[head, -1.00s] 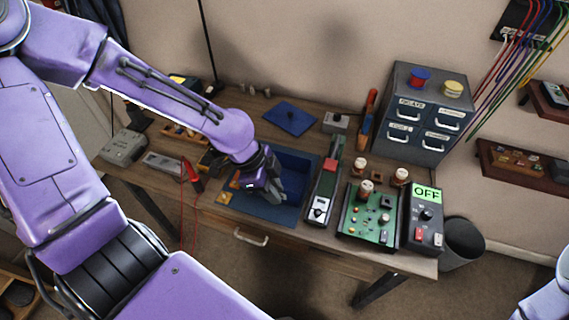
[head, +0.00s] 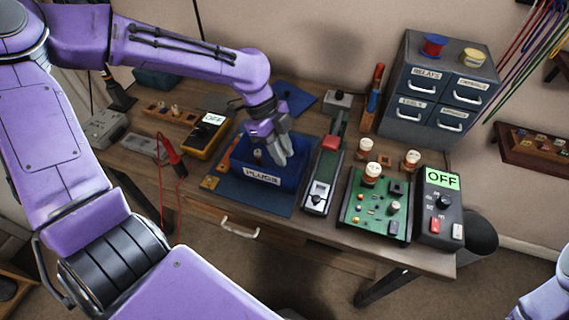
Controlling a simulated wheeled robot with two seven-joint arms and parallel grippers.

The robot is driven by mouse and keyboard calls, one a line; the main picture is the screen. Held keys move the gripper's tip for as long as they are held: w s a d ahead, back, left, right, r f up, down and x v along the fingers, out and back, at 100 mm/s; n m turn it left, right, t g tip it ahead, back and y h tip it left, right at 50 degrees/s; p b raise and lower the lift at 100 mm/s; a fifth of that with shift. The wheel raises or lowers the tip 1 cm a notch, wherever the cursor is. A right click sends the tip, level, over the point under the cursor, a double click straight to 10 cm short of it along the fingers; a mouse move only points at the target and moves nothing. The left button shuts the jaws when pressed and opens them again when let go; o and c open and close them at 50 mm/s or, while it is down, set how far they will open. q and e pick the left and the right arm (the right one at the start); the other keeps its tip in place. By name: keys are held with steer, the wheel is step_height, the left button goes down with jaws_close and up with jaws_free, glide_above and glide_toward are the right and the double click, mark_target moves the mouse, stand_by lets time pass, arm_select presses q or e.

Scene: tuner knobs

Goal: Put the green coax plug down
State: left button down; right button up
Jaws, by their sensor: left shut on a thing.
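My left gripper (head: 281,158) reaches down over the blue bin (head: 262,178) labelled PLUGS, its fingertips at about the bin's opening. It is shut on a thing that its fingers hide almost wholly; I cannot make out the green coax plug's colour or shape. A small dark plug-like piece (head: 258,156) shows inside the bin, left of the fingers. My right gripper is out of view; only a bit of my right arm shows at the lower right corner.
Right of the bin lie a grey and red handheld device (head: 324,172), a green circuit board (head: 377,208) and a black box (head: 438,207) reading OFF. A yellow meter (head: 206,136) stands to the left, near a red probe (head: 172,157). A drawer cabinet (head: 436,88) stands behind.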

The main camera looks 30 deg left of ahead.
arm_select(q)
steer(key=w+f, duration=0.1)
steer(key=f, duration=0.1)
steer(key=w+a+f, duration=0.1)
steer(key=w+f, duration=0.1)
steer(key=shift+w+a+f, duration=0.15)
steer(key=shift+a+f, duration=0.05)
steer(key=shift+f, duration=1.25)
steer(key=shift+f, duration=0.15)
steer(key=c, duration=1)
jaws_free()
steer(key=shift+r, duration=0.45)
steer(key=p+v, duration=0.1)
steer(key=v, duration=1)
steer(key=shift+a+r, duration=0.2)
